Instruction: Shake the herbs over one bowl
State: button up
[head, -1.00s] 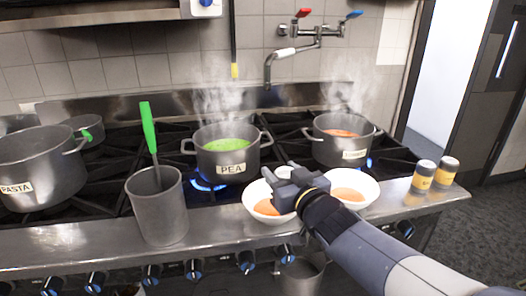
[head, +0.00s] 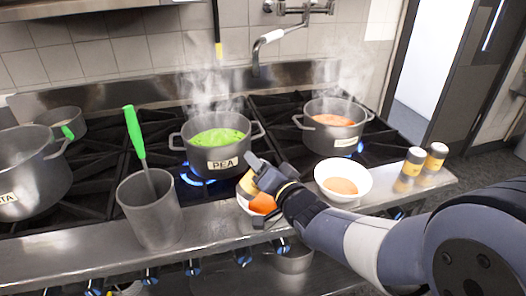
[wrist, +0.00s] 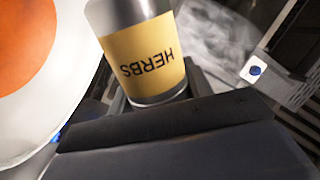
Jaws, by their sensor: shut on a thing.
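My gripper (head: 262,180) is shut on the herbs shaker (head: 246,184), above the left bowl (head: 246,207). The shaker has a yellow label; in the wrist view (wrist: 145,55) the word HERBS reads upside down. It looks tilted in the head view, and its far end is cut off in the wrist view. The left bowl is white with orange soup, partly hidden by my gripper. A white bowl with orange contents fills the left of the wrist view (wrist: 85,100). The right bowl (head: 360,174), also white with orange soup, stands apart to the right.
Two more yellow-labelled shakers (head: 412,162) (head: 435,158) stand on the counter's right end. Steaming pots, a green PEA pot (head: 212,160) and an orange one (head: 333,142), sit behind the bowls. A metal container (head: 152,212) with a green-handled utensil (head: 134,132) stands left.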

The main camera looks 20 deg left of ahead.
jog(key=m+p, duration=0.2)
jog(key=m, duration=0.1)
jog(key=r+m+p, duration=0.1)
jog(key=m+p, duration=0.2)
jog(key=shift+s+a, duration=0.1)
jog(key=shift+f+m+y, duration=0.1)
jog(key=shift+m+y, duration=0.2)
jog(key=shift+m, duration=0.5)
jog(key=m, duration=0.7)
jog(key=shift+r+t, duration=0.3)
jog(key=shift+r, duration=0.05)
notch_tip(320, 180, down, 3)
jog(key=b, duration=0.3)
jog(key=shift+f, duration=0.1)
